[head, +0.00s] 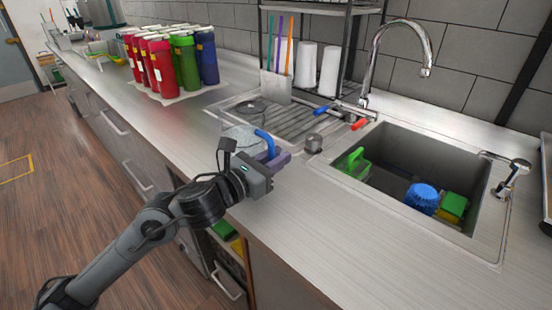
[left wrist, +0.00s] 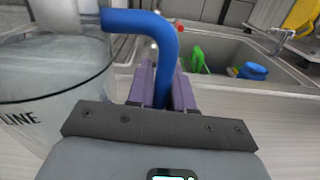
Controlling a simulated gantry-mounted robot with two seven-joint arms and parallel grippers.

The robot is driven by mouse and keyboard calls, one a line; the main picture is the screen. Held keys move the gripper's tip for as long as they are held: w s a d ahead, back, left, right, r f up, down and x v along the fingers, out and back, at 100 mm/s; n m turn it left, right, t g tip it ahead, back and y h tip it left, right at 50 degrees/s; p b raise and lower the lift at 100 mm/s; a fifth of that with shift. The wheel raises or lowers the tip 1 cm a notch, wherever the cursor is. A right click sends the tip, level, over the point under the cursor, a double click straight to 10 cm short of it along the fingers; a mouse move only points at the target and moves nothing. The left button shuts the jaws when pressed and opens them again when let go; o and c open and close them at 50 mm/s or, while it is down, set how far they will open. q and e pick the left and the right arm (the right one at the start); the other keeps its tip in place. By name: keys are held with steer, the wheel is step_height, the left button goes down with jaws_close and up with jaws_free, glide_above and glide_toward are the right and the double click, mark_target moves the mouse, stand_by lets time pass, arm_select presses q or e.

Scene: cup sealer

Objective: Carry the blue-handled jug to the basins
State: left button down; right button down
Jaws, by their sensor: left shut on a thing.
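The clear jug (head: 240,137) with a blue handle (head: 264,141) is at the counter's front edge, left of the sink. In the left wrist view the jug (left wrist: 50,85) fills the left side, with dark lettering on its wall, and its blue handle (left wrist: 150,30) runs down between the purple fingers. My left gripper (head: 277,160) is shut on the handle. It also shows in the left wrist view (left wrist: 162,90). I cannot tell whether the jug touches the counter. The sink basin (head: 410,165) is to the right. My right gripper is not in view.
In the sink are a green-handled item (head: 352,163), a blue brush (head: 422,197) and a yellow-green sponge (head: 453,206). A chrome faucet (head: 367,60) stands behind it. Red, green and blue bottles (head: 183,65) stand at the left. The counter right of the gripper (head: 340,230) is clear.

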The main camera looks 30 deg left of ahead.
arm_select(q)
steer(key=c, duration=1.5)
jaws_free()
steer(key=shift+f, duration=0.2)
steer(key=o, duration=0.5)
steer(key=shift+r, duration=0.15)
steer(key=shift+r, duration=0.2)
steer(key=shift+s+a+f, duration=0.1)
steer(key=shift+s+f, duration=0.05)
steer(key=shift+s, duration=0.15)
steer(key=v, duration=0.8)
steer(key=shift+s+f, duration=0.1)
steer(key=shift+s, duration=0.1)
steer(key=shift+v, duration=1.45)
steer(key=shift+a, duration=0.1)
